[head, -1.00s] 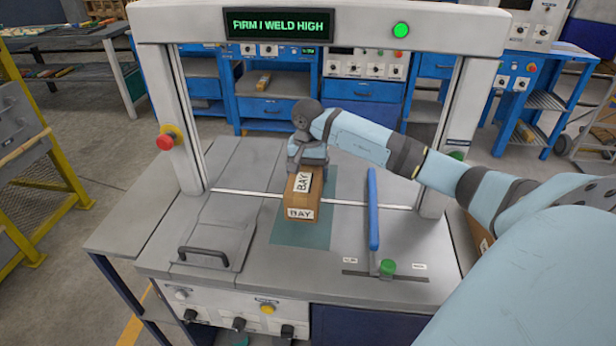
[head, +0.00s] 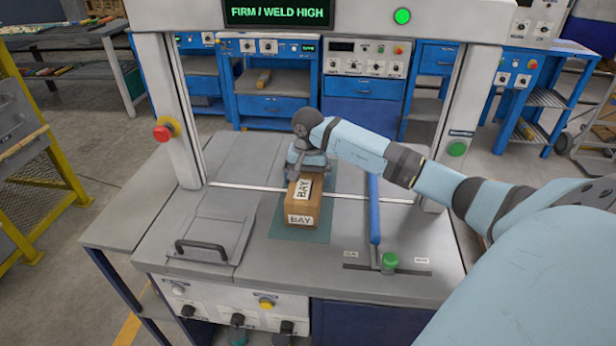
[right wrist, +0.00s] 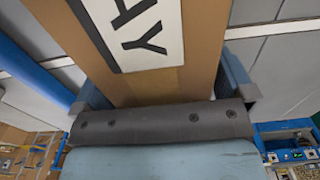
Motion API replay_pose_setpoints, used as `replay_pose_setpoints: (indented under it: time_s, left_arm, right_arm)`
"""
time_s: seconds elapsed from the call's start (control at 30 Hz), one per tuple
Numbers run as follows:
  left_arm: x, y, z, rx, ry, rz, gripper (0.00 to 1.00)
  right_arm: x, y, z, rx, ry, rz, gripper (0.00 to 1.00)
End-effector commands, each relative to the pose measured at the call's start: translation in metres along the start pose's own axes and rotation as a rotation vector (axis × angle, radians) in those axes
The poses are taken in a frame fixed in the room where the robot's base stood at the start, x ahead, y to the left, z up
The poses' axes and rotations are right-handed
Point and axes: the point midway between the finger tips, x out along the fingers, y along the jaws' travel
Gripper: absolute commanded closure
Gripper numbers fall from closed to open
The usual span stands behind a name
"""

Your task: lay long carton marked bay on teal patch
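The long brown carton marked BAY (head: 303,209) is over the teal patch (head: 318,236), its labelled end toward the front of the bench. It lies flat and level; I cannot tell whether its underside touches the patch. My right gripper (head: 306,172) is over the carton's far end. In the right wrist view, the gripper's fingers (right wrist: 165,92) stand on both sides of the carton (right wrist: 200,45), shut on it. My left gripper is not in view.
A blue upright bar (head: 374,212) with a green knob (head: 390,261) stands right of the patch. A hatch with a dark handle (head: 201,251) is on the left.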

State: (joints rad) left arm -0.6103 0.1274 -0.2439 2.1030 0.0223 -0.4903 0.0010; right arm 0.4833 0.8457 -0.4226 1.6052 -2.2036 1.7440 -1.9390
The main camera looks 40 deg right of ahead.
Motion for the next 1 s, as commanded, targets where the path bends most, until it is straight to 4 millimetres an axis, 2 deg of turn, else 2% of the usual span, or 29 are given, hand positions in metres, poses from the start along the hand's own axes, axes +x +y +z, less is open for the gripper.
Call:
replay_pose_setpoints:
  time_s: [0.17, 0.5, 0.63, 0.8, 1.0]
  left_arm:
    - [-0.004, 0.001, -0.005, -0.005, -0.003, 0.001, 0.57]
    - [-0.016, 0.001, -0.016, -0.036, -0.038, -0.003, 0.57]
    - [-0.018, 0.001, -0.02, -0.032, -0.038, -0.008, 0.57]
    - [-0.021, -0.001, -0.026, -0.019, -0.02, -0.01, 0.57]
    - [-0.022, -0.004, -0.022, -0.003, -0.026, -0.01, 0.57]
  right_arm:
    - [-0.013, 0.0, -0.001, 0.0, 0.002, -0.001, 0.0]
    - [-0.086, 0.0, -0.001, 0.0, 0.003, -0.001, 0.0]
    - [-0.107, 0.0, -0.001, 0.0, 0.002, -0.001, 0.0]
    - [-0.121, 0.0, 0.0, -0.001, -0.001, -0.001, 0.0]
    - [-0.122, 0.0, 0.0, 0.0, -0.001, 0.0, 0.0]
